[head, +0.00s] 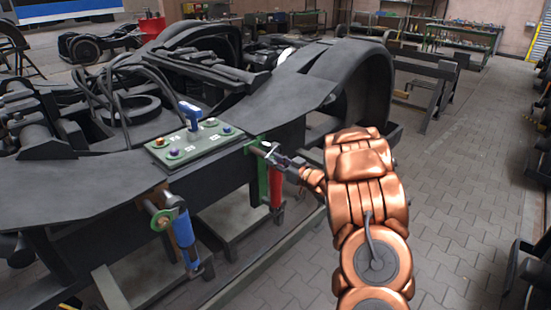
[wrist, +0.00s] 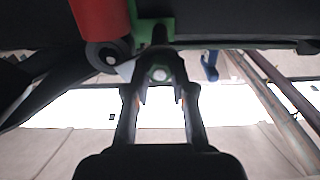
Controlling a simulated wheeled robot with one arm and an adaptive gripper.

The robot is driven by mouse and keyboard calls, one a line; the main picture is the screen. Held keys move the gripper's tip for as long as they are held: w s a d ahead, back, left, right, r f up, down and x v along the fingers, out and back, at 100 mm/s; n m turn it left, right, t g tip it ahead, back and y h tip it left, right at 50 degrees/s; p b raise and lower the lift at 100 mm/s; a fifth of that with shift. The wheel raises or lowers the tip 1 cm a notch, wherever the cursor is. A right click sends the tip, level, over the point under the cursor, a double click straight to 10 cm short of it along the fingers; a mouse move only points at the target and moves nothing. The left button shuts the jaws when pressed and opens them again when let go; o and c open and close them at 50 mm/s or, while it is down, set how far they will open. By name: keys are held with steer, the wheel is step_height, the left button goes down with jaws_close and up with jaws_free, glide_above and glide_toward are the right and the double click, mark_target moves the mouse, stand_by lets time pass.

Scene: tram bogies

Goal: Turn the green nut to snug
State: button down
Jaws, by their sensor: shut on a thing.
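In the wrist view, the green nut (wrist: 160,74), a green part with a pale round centre, sits between my two fingertips. My gripper (wrist: 160,92) is shut on it. In the head view, my gripper (head: 271,155) reaches from the right to the upper end of the red damper (head: 275,188), beside a green bracket (head: 262,178) on the bogie frame's side. The fingers cover the nut there, so how far it is turned cannot be told. The red damper also shows at the upper left of the wrist view (wrist: 100,18).
A blue damper (head: 184,230) hangs further left. A dark stand (head: 428,95) is behind right. The paved floor (head: 470,180) at right is clear.

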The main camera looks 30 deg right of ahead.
steer(key=shift+f, duration=0.2)
stand_by(0.3)
steer(key=c, duration=1.3)
jaws_free()
steer(key=o, duration=0.3)
steer(key=shift+r, duration=0.1)
steer(key=shift+s, duration=0.1)
steer(key=v, duration=1.2)
steer(key=shift+r, duration=0.1)
